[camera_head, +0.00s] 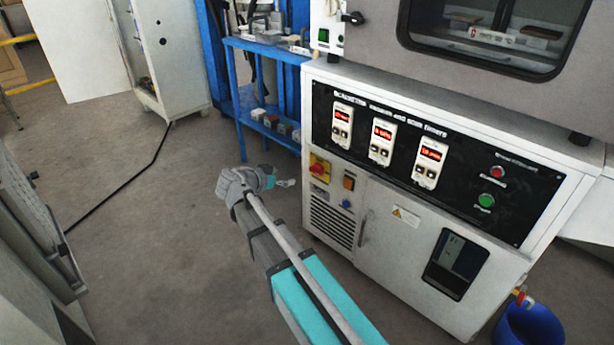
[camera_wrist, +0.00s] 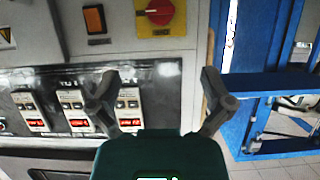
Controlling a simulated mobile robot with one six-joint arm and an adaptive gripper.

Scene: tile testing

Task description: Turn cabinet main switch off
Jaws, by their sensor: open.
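The main switch (camera_head: 319,168) is a red rotary knob on a yellow plate at the upper left of the white cabinet's (camera_head: 385,245) front. In the wrist view the red knob (camera_wrist: 159,12) shows at the top edge, partly cut off, and the picture is turned upside down. My gripper (camera_head: 287,183) is to the left of the switch in the head view, apart from it. In the wrist view my gripper (camera_wrist: 158,78) has its two dark fingers spread wide with nothing between them. The knob's exact position is too small to read.
A black panel (camera_head: 465,178) with red displays is above. A blue rack (camera_head: 240,110) stands behind on the left. A blue bucket (camera_head: 530,325) is at lower right. Floor left of the cabinet is mostly clear.

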